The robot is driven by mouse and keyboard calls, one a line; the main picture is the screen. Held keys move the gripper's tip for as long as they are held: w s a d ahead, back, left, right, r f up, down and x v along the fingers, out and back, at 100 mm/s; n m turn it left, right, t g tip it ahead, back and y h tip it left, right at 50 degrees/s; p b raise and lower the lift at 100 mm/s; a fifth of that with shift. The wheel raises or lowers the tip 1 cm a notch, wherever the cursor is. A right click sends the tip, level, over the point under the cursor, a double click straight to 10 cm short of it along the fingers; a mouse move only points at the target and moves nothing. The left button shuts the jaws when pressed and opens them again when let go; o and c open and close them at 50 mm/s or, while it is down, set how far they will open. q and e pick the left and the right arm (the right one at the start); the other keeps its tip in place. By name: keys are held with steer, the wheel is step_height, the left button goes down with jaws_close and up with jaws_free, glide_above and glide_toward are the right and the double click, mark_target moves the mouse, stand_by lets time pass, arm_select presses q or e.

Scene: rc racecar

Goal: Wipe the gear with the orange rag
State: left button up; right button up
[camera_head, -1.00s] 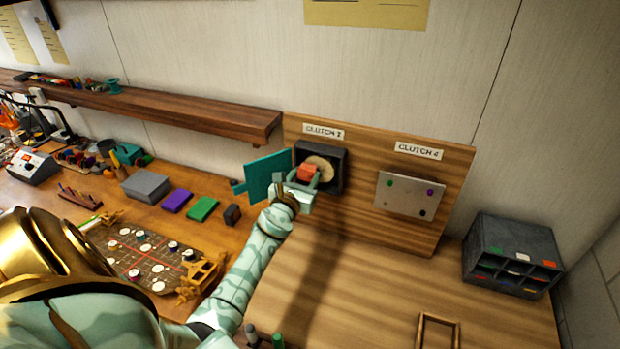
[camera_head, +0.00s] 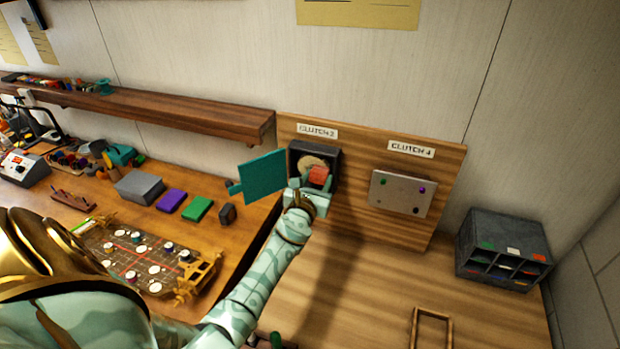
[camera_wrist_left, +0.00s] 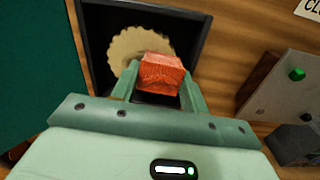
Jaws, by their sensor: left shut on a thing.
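My left gripper (camera_head: 318,189) is shut on the orange rag (camera_head: 319,176), a small block-like bundle. In the left wrist view the rag (camera_wrist_left: 161,73) sits between the two fingertips (camera_wrist_left: 160,84). The gear (camera_head: 309,163) is a tan toothed disc inside a dark open box (camera_head: 334,156) under the label reading CLUTCH and a blurred number. The rag is in front of the gear's lower right part and hides it; the wrist view shows the gear (camera_wrist_left: 126,48) behind and left of the rag. I cannot tell whether they touch. My right gripper is not in view.
A teal door panel (camera_head: 262,177) stands open at the box's left side. A metal plate (camera_head: 402,194) with coloured knobs is on the board to the right. A dark compartment organizer (camera_head: 502,228) stands at the far right. The wooden tabletop below the board is mostly clear.

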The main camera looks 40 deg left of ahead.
arm_select(q)
steer(key=shift+w+r, duration=0.1)
steer(key=shift+s+a+r, duration=0.1)
steer(key=shift+s+a, duration=0.1)
steer(key=shift+a, duration=0.35)
steer(key=shift+s+a, duration=0.15)
steer(key=shift+a, duration=0.4)
steer(key=shift+s+a+b, duration=0.15)
steer(key=shift+s+a, duration=0.15)
steer(key=shift+a, duration=0.5)
steer(key=shift+s+a+b, duration=0.15)
steer(key=shift+s+a, duration=0.1)
steer(key=shift+a, duration=0.55)
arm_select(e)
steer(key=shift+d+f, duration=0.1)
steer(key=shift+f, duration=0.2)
arm_select(q)
steer(key=shift+s, duration=0.2)
steer(key=p, duration=0.1)
glide_toward(302, 167)
steer(key=shift+a, duration=0.2)
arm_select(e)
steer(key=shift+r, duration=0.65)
